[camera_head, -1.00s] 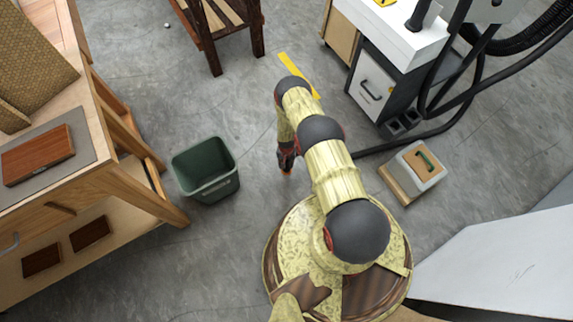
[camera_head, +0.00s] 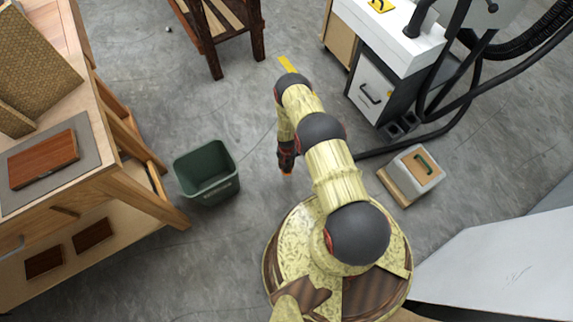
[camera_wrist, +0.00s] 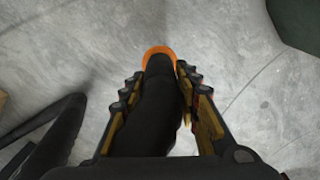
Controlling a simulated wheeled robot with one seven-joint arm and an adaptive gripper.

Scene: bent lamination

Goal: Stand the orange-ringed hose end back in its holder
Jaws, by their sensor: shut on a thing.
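The black hose end with its orange ring (camera_wrist: 158,52) lies between the fingers of my gripper (camera_wrist: 160,82) in the wrist view. The gripper is shut on it, and the ring projects past the fingertips over bare floor. In the head view my gripper (camera_head: 286,165) hangs low beside the arm, with a bit of orange at its tip. A black hose (camera_head: 365,152) runs from behind my arm toward the white-topped cabinet (camera_head: 395,30). Two dark square sockets (camera_head: 400,126) sit low at the cabinet's side; I cannot tell whether they are the holder.
A green bin (camera_head: 207,172) stands left of my gripper. A wooden workbench (camera_head: 120,190) is at left, a dark wooden stand (camera_head: 208,40) at the back.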

